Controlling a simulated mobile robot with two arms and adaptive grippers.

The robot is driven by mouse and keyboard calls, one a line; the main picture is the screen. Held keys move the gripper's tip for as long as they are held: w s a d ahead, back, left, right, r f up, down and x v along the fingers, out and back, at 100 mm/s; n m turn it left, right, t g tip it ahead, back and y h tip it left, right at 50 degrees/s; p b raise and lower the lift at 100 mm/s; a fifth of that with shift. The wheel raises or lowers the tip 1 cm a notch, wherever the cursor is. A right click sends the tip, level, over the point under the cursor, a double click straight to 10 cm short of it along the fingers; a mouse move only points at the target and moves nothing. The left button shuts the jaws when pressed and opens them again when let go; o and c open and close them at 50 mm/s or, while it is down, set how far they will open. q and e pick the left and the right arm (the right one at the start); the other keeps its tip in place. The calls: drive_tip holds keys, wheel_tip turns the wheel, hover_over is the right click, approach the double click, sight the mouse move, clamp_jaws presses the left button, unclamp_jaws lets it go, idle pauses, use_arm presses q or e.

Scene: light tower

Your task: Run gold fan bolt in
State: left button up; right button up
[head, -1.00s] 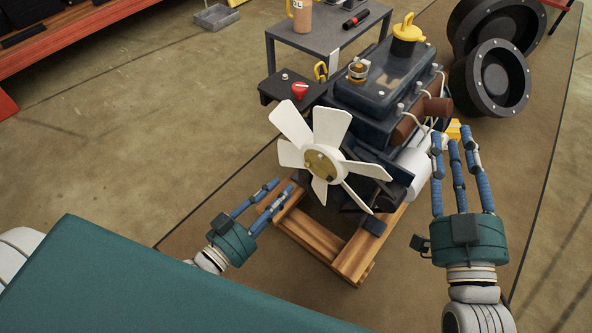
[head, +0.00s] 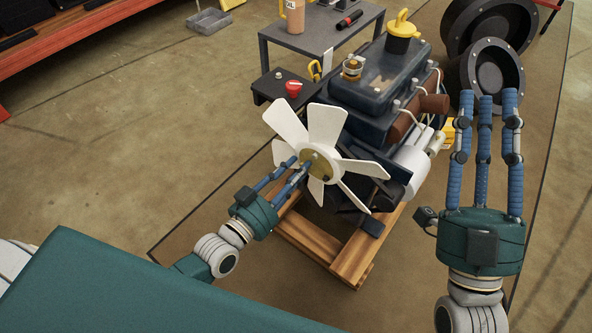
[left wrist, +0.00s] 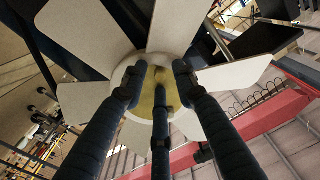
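The white fan (head: 345,165) faces me on the front of the dark engine (head: 375,85). Its hub has a gold centre (head: 321,168). My left gripper (head: 297,168) is at the hub from the left, its fingertips in front of the gold centre. In the left wrist view, its three fingers (left wrist: 159,78) are spread around the gold centre (left wrist: 147,100), with gaps between the tips. The gold bolt is too small and covered to make out clearly; I cannot tell whether a finger touches it. My right gripper (head: 486,100) is open and empty, right of the engine.
The engine rests on a wooden frame (head: 310,238). A dark side table (head: 325,30) with a tan bottle (head: 295,16) stands behind it. A red knob (head: 293,88) sits on a black box left of the engine. Black wheels (head: 487,75) lie at the back right.

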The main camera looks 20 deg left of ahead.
use_arm(q)
clamp_jaws()
drive_tip(key=m+p, duration=0.3)
drive_tip(key=p, duration=0.1)
use_arm(e)
wheel_tip(320, 180, down, 22)
drive_tip(key=w+d+g+h, duration=0.2)
drive_tip(key=w+g+h, duration=0.1)
drive_tip(key=g, duration=0.8)
drive_tip(key=shift+f+g+h, duration=0.25)
drive_tip(key=shift+g+h, duration=0.05)
drive_tip(key=shift+h, duration=0.1)
use_arm(q)
drive_tip(key=shift+o, duration=0.5)
unclamp_jaws()
drive_tip(key=shift+s, duration=0.1)
